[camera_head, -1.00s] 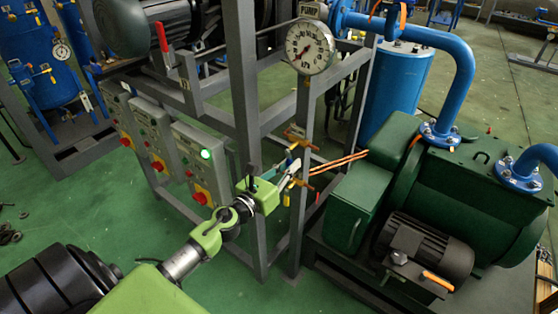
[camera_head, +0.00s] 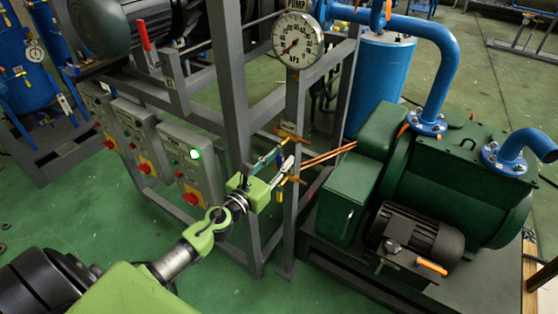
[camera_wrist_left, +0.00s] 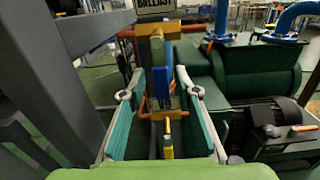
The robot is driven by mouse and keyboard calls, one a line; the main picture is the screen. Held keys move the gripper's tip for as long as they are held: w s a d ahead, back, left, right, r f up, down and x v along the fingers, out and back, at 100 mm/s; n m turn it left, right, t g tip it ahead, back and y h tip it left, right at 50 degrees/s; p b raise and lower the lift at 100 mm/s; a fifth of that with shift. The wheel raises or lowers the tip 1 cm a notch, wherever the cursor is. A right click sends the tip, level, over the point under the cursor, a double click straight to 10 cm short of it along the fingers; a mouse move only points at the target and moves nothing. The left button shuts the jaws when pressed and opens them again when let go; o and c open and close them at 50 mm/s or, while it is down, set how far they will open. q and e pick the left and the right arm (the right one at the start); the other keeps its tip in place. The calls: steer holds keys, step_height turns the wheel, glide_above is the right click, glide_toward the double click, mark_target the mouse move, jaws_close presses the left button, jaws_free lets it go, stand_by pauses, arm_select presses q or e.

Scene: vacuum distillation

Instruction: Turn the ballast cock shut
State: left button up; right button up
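A plate lettered "BALLAST" (camera_wrist_left: 156,5) shows at the top of the left wrist view. Below it is a brass cock (camera_wrist_left: 172,103) on an orange-brown pipe, with a blue lever (camera_wrist_left: 163,80) hanging roughly upright. In the head view the cock is partly hidden behind my gripper at the grey post. My left gripper (camera_wrist_left: 160,112) is open, its teal-padded fingers standing on either side of the cock and lever, with gaps visible on both sides. It also shows in the head view (camera_head: 283,170), reaching the post from the left. My right gripper is not in view.
A second fitting with a yellow handle (camera_wrist_left: 168,145) sits just below, between the fingers. The grey post (camera_head: 293,120) carries a round gauge (camera_head: 298,40). Control boxes (camera_head: 188,165) stand left of my gripper; the green pump (camera_head: 440,170) stands right. Copper pipes (camera_head: 330,156) run between post and pump.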

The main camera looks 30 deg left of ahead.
arm_select(q)
steer(key=shift+s, duration=0.15)
steer(key=s, duration=1.1)
steer(key=shift+s+a, duration=0.4)
steer(key=shift+a, duration=0.05)
steer(key=s+d+f+n+g+y, duration=0.1)
steer(key=s+f+n+g, duration=0.25)
steer(key=f+n, duration=0.6)
steer(key=s+d+f+n+g, duration=0.15)
steer(key=s+f+n, duration=0.25)
steer(key=f, duration=1.1)
steer(key=s+f+n+g+y, duration=0.1)
steer(key=s+f+n+g, duration=0.2)
steer(key=f+n, duration=0.7)
steer(key=s+d+f+n+g, duration=0.2)
steer(key=s+f+n+g, duration=0.1)
steer(key=s+f, duration=0.4)
steer(key=s+d+f+n+g, duration=0.2)
steer(key=s+f, duration=0.5)
steer(key=s, duration=0.6)
steer(key=s+d+f+n+g, duration=0.2)
steer(key=s+f+n+g, duration=0.2)
steer(key=s, duration=0.6)
step_height(320, 180, down, 3)
steer(key=shift+s+f+n+h, duration=0.1)
steer(key=shift+s+n+h, duration=0.25)
steer(key=shift+n, duration=0.8)
